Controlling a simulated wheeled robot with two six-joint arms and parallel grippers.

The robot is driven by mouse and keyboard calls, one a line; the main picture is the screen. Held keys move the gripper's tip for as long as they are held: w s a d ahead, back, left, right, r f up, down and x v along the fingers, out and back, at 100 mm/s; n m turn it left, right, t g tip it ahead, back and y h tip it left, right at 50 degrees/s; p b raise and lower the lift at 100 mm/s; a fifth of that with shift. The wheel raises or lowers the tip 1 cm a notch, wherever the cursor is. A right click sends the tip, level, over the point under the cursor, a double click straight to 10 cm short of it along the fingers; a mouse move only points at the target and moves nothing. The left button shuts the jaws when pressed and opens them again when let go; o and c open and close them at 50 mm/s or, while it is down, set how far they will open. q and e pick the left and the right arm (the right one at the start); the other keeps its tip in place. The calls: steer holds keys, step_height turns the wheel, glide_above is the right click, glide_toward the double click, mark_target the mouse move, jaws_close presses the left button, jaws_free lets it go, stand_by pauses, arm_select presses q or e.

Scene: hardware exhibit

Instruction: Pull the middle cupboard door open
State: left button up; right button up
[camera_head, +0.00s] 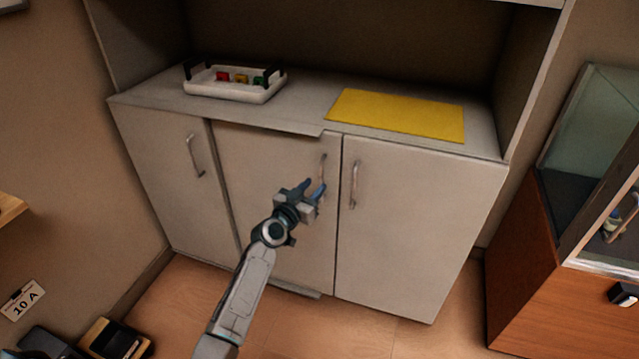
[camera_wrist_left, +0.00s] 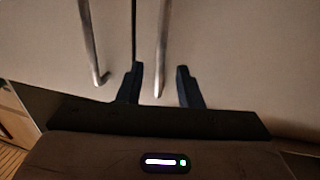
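My left gripper (camera_head: 318,190) is in front of this door, close to the handle's lower end. In the left wrist view its two dark fingers (camera_wrist_left: 160,86) stand apart, and one metal handle (camera_wrist_left: 162,45) lines up between them. My right gripper is in neither view.
The right door (camera_head: 420,230) has its handle (camera_head: 354,185) close beside the middle one; the left door (camera_head: 165,180) is closed. A white tray (camera_head: 230,92) with small coloured blocks and a yellow mat (camera_head: 400,114) lie on top. A wood-and-glass case (camera_head: 540,265) stands at right.

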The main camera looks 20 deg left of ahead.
mark_target(320, 180)
arm_select(q)
steer(key=shift+x, duration=1.65)
jaws_close()
